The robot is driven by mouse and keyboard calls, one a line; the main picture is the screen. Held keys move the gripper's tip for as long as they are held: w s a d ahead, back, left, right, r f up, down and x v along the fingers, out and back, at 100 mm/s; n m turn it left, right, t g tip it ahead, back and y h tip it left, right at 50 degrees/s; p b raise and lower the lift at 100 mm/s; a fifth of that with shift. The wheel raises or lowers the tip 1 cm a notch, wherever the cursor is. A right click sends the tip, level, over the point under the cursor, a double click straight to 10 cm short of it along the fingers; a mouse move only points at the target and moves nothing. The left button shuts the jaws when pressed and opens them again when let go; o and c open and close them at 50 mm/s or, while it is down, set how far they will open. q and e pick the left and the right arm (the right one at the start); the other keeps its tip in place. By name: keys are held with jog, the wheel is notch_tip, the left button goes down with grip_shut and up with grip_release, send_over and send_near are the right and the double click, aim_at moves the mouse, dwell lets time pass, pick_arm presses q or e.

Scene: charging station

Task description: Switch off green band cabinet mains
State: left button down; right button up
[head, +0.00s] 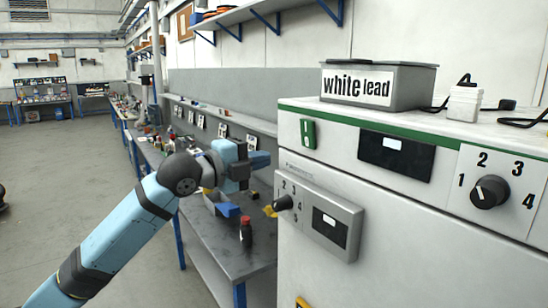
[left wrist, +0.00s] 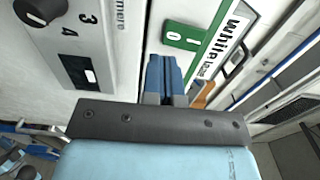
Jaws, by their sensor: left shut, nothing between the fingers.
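The white cabinet (head: 400,215) with a green band (head: 400,128) along its top edge stands at the right in the head view. Its green mains switch (head: 308,134) is at the upper left of the front. In the left wrist view the green switch plate (left wrist: 188,38) shows the marks 0 and I; I cannot tell the switch position. My left gripper (head: 264,160) is shut and empty, left of and a little below the switch in the head view. Its blue fingers (left wrist: 165,72) point at the panel beside the plate; I cannot tell whether they touch. My right gripper is not in view.
The cabinet also has a large knob (head: 490,192), a dark display (head: 396,156) and a lower-left module (head: 322,215) with a small knob (head: 283,203). A grey workbench (head: 225,240) with a dark red-capped bottle (head: 246,232) adjoins the cabinet.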

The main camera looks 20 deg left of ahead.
pick_arm(q)
jog(key=v, duration=0.1)
jog(key=b+v, duration=0.1)
jog(key=v, duration=0.1)
jog(key=f+v, duration=0.1)
jog(key=v, duration=0.1)
jog(key=shift+s, duration=0.1)
jog(key=shift+d, duration=0.15)
